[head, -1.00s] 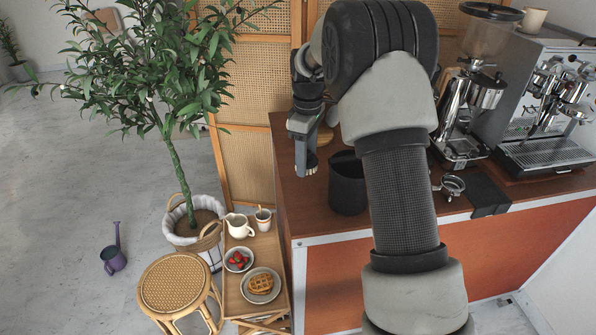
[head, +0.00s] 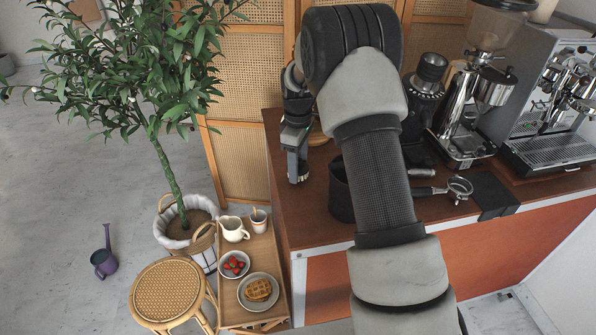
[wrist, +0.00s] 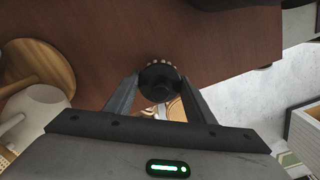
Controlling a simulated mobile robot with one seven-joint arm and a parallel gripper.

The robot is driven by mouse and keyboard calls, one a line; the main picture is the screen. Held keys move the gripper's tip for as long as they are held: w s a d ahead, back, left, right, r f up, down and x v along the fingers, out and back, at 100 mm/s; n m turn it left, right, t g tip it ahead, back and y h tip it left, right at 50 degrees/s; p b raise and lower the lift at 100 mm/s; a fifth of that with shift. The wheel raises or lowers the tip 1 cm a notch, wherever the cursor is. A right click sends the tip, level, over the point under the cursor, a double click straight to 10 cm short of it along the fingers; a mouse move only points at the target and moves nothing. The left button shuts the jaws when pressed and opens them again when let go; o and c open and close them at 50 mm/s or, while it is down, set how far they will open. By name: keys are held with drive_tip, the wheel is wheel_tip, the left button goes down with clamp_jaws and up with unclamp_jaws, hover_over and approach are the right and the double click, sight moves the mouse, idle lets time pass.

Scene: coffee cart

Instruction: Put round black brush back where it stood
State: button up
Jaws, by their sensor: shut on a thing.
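The round black brush (wrist: 158,84) is between the two fingers of my gripper (wrist: 157,92) in the wrist view, with a ring of pale bristles at its far side. My gripper (head: 298,165) is shut on it. In the head view the gripper points down over the left end of the brown counter (head: 400,205), left of the black bin. The brush is small there and mostly hidden by the fingers. I cannot tell whether its bristles touch the counter.
A black bin (head: 341,192) stands close right of the gripper, partly behind my arm. A portafilter (head: 459,188), grinder (head: 470,110) and espresso machine (head: 550,110) are further right. A round wooden piece (wrist: 40,62) and a pale vessel (wrist: 35,108) show at left in the wrist view.

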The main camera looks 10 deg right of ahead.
drive_tip(key=shift+f, duration=1.1)
drive_tip(key=shift+f, duration=0.25)
drive_tip(key=o, duration=1)
drive_tip(key=shift+r, duration=0.1)
